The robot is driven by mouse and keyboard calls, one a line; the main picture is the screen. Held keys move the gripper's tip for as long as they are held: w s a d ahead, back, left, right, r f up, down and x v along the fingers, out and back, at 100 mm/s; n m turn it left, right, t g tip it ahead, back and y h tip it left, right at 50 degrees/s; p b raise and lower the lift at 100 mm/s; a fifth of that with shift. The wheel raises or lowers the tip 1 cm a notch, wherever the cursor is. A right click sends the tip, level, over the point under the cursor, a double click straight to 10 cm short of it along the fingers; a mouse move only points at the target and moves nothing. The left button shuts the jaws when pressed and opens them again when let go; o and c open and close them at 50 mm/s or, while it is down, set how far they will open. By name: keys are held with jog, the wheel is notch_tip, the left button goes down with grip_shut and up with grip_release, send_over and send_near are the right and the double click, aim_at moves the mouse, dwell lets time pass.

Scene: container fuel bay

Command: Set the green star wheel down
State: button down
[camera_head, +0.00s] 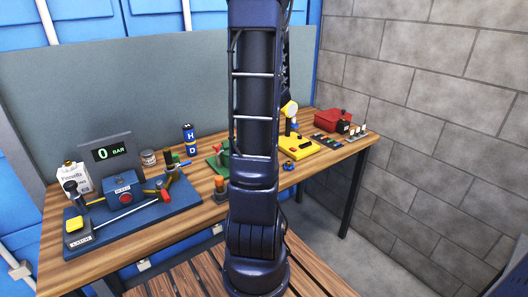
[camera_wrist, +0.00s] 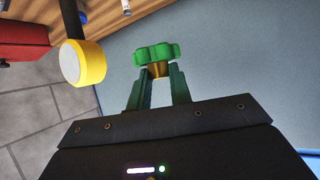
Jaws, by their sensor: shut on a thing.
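The green star wheel (camera_wrist: 155,53) shows in the wrist view, with a short brass stem (camera_wrist: 158,71) below its lobes. My gripper (camera_wrist: 158,77) is shut on it, with the fingertips on either side of the stem. The grey-blue back panel (camera_wrist: 230,60) fills the view behind the wheel. In the head view my own arm covers the middle of the bench, and neither my gripper nor the held wheel can be made out there.
The wooden bench (camera_head: 60,258) carries a blue board (camera_head: 150,215) with a valve unit at left. A yellow-rimmed lamp (camera_wrist: 83,62) stands beside the wheel in the wrist view. A red box (camera_head: 333,119) sits at the right end, near the block wall (camera_head: 455,120).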

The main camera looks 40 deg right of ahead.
notch_tip(320, 180, down, 20)
jog(key=shift+w+f, duration=0.1)
dwell(0.8)
jog(key=c, duration=1.3)
grip_release()
jog(key=shift+s+a+r, duration=0.15)
jog(key=shift+s+r, duration=0.1)
jog(key=shift+v, duration=3.45)
